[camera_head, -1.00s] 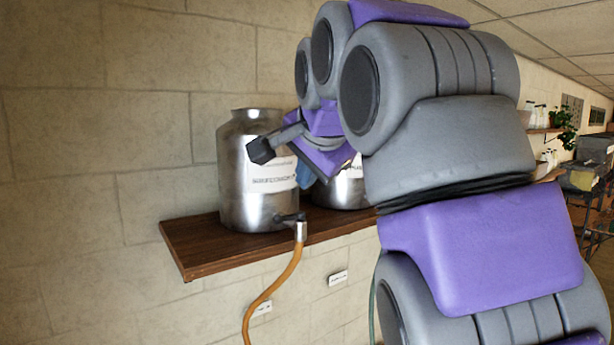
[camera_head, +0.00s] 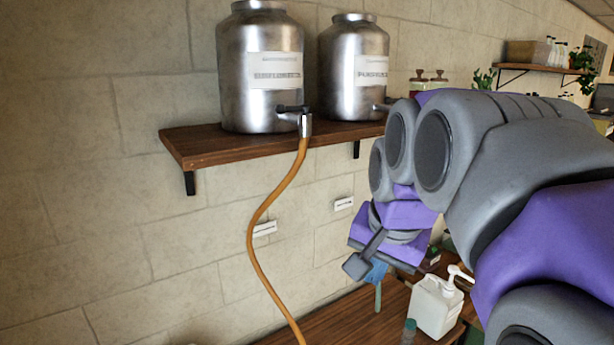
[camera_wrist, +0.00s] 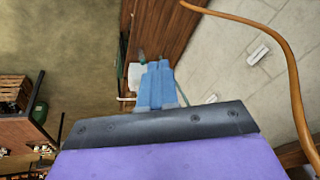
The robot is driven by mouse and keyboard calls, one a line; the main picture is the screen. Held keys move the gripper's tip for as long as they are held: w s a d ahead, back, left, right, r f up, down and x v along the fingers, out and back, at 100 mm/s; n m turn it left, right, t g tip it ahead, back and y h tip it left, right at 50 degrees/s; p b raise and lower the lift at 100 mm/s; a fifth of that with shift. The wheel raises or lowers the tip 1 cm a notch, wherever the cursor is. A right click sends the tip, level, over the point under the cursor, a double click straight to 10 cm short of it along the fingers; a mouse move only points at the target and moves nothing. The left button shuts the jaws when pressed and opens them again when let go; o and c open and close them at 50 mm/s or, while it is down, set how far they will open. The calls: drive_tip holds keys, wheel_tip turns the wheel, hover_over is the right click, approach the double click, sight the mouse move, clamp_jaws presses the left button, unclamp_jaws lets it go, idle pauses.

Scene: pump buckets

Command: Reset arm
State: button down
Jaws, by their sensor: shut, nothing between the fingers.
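My gripper (camera_head: 377,272) is in the head view, low and right of centre, with its blue fingers pointing down over the lower wooden counter. Its blue fingers also show in the wrist view (camera_wrist: 157,85), shut together with nothing between them. My purple and grey arm is bent and fills the right side of the head view. My gripper is below the wooden shelf (camera_head: 200,155) and apart from the metal canisters on it.
Two labelled metal canisters, a left one (camera_head: 262,95) and a right one (camera_head: 357,95), stand on the shelf. An orange hose (camera_head: 262,215) hangs from the left tap. A white pump bottle (camera_head: 436,305) stands on the lower counter (camera_head: 345,318) near my gripper.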

drive_tip(key=s+d+f+n+g+b, duration=0.1)
drive_tip(key=s+f+n+g+b, duration=0.1)
drive_tip(key=s+f, duration=0.6)
drive_tip(key=s+d+f+n+g+b, duration=0.1)
drive_tip(key=s+f+n+g+b, duration=0.1)
drive_tip(key=s+f+b, duration=0.3)
drive_tip(key=s+d+f+n+g+b, duration=0.1)
drive_tip(key=s+d+f+g+b, duration=0.1)
drive_tip(key=s+f, duration=1)
wheel_tip(320, 180, down, 11)
drive_tip(key=shift+s+r+n+b, duration=0.2)
drive_tip(key=shift+n+b, duration=0.2)
drive_tip(key=shift+b, duration=0.45)
